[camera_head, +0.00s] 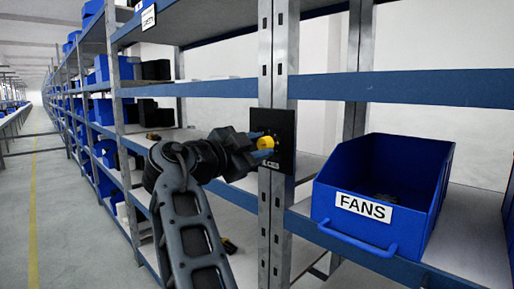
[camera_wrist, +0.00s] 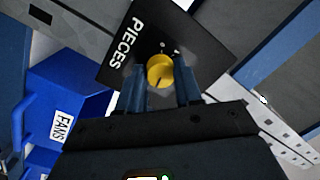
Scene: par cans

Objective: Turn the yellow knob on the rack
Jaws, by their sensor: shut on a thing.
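The yellow knob (camera_head: 265,142) sits on a black plate (camera_head: 284,150) fixed to the metal upright of the rack (camera_head: 272,235). In the wrist view the knob (camera_wrist: 160,71) shows between the two blue fingers, with a dark line on its face. The black plate (camera_wrist: 125,60) bears the white word PIECES. My gripper (camera_head: 258,143) reaches the knob from the left and is shut on it. The wrist view shows my gripper (camera_wrist: 160,88) with one finger on each side of the knob. The fingertips partly hide the knob's sides.
A blue bin labelled FANS (camera_head: 410,175) stands on the shelf right of the upright. A blue shelf beam (camera_head: 420,86) runs above it. More shelves with blue bins (camera_head: 103,110) line the left. An open aisle (camera_head: 60,220) lies at the far left.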

